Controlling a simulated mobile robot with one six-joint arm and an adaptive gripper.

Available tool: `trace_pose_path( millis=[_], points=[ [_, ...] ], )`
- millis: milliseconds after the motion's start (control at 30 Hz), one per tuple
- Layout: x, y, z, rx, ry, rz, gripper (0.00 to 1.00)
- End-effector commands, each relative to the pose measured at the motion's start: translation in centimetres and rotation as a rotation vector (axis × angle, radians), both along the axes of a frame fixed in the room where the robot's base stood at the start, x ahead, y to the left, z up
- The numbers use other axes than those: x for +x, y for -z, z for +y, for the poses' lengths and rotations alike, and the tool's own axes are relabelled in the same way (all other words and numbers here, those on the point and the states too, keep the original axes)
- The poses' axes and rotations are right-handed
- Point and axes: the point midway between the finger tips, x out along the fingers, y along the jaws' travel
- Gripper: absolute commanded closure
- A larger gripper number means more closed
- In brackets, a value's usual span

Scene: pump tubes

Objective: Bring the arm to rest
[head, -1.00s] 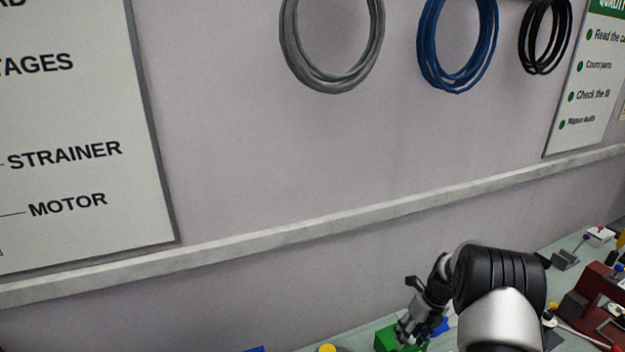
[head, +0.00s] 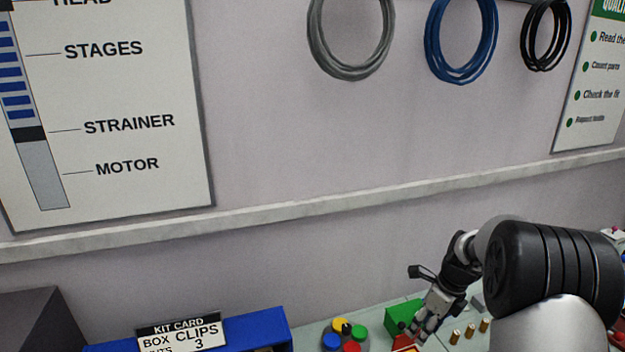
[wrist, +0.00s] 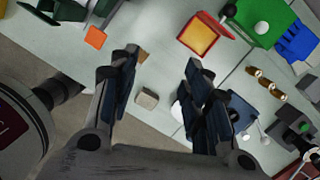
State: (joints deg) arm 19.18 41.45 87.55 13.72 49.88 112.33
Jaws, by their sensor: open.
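My gripper (wrist: 160,95) is open in the wrist view, its two dark-padded fingers spread wide with nothing between them. It hangs above the bench (wrist: 172,70). In the head view my gripper (head: 425,325) shows small at the lower right, at the end of my arm, in front of a green box. My arm crosses the lower right corner and hides part of the bench. The exact height of the fingers over the bench is hard to tell.
A green box (head: 402,314) stands near my gripper, with a red-orange tray (wrist: 203,34) beside it. Brass pieces (head: 470,332) stand to the right. A blue kit-card box (head: 262,328) is at the lower left. A wall rail (head: 300,207) runs behind.

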Motion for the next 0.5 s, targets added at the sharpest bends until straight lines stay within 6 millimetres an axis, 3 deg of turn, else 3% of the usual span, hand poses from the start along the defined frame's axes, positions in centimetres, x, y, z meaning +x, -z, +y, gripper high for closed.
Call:
trace_pose_path(
  millis=[167,300,500],
  points=[
    [-3.0,-4.4,3.3,-0.079,-0.366,-0.097,0.56],
    [-7.1,-7.3,6.1,-0.159,-0.709,-0.17,0.56],
    [-14.0,-9.4,9.6,-0.29,-1.194,-0.258,0.56]
  ],
)
